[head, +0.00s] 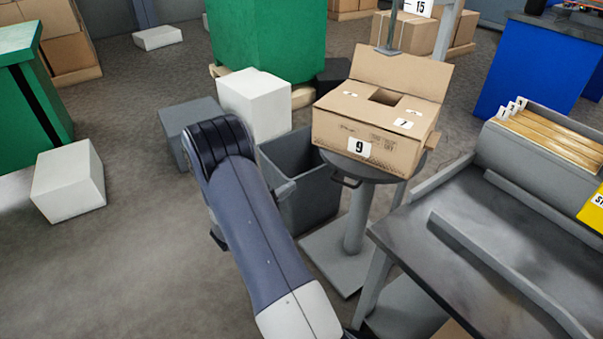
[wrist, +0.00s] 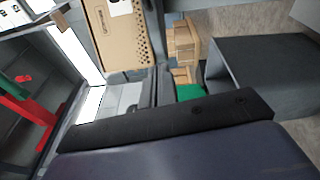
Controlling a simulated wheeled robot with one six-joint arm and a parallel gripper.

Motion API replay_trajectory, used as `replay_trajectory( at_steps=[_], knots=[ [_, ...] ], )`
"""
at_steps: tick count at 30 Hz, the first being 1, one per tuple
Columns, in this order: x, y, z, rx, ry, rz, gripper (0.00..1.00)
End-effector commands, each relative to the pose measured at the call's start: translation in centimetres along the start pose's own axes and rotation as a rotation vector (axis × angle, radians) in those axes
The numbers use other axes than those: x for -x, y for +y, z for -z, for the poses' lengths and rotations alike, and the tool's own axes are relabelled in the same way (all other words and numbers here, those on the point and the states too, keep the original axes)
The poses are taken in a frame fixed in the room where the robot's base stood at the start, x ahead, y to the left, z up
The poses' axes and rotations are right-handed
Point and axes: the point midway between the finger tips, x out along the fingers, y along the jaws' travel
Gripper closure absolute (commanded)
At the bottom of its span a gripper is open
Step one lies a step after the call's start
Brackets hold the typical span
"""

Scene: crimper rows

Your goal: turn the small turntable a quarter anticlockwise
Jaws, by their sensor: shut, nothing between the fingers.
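The small turntable is a round grey top (head: 405,166) on a grey pedestal (head: 356,222). A dark handle (head: 346,181) sticks out at its near left edge. An open-flapped cardboard box (head: 335,135) labelled 9 stands on the top and hides most of it. A cardboard box also shows at the top of the wrist view (wrist: 112,40). My gripper (wrist: 157,72) shows as two dark fingers together, shut and empty, near that box's lower right corner; contact is unclear. In the head view my arm hides most of the gripper.
A grey bin (head: 308,205) stands just left of the pedestal. A grey workbench (head: 470,235) with raised rails is close on the right. A white block (head: 255,103) and green cabinet (head: 262,40) stand behind. Floor at the left is mostly open.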

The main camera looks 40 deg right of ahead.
Motion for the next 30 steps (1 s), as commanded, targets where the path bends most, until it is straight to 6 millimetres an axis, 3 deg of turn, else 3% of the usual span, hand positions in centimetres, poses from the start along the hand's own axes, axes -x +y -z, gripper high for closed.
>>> replay_trajectory(
  at_steps=[5,17,24,30],
  knots=[
    [-1.7,-0.2,-0.1,0.000,-0.008,-0.001,1.00],
    [-10.1,-0.2,-0.2,-0.001,-0.007,-0.002,1.00],
    [-10.8,-0.1,-3.2,0.001,-0.004,-0.001,1.00],
    [-10.9,0.0,-4.0,0.001,-0.003,-0.001,1.00]
  ],
)
